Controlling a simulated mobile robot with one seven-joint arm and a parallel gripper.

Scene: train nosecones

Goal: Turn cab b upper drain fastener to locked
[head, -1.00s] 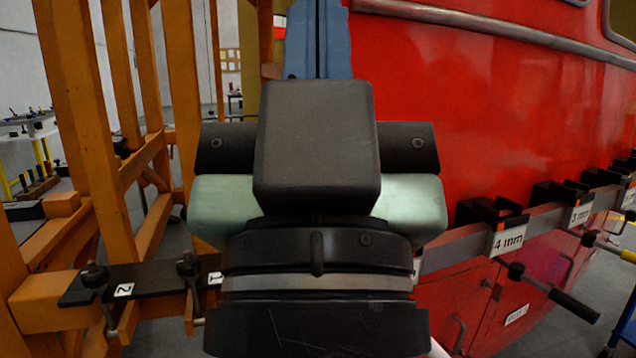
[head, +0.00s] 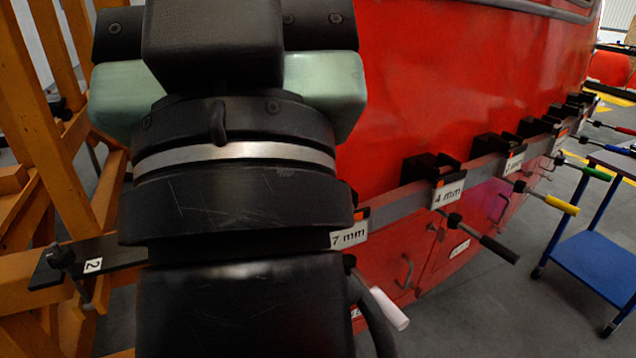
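My gripper (head: 215,80) and wrist fill the left half of the head view, seen from behind. Its fingers are hidden behind its own body, so I cannot tell if they are open or shut. The red train cab (head: 440,90) stands behind it and to the right. On the cab's lower side are red panels with handles, one handle (head: 404,272) near the middle. I cannot make out which part is the upper drain fastener, and no cab b mark is readable.
A grey rail with labelled black holders, including 4 mm (head: 448,193) and 7 mm (head: 349,236), runs along the cab with coloured-handled tools. A blue trolley (head: 600,270) stands at right. An orange frame (head: 50,150) is at left.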

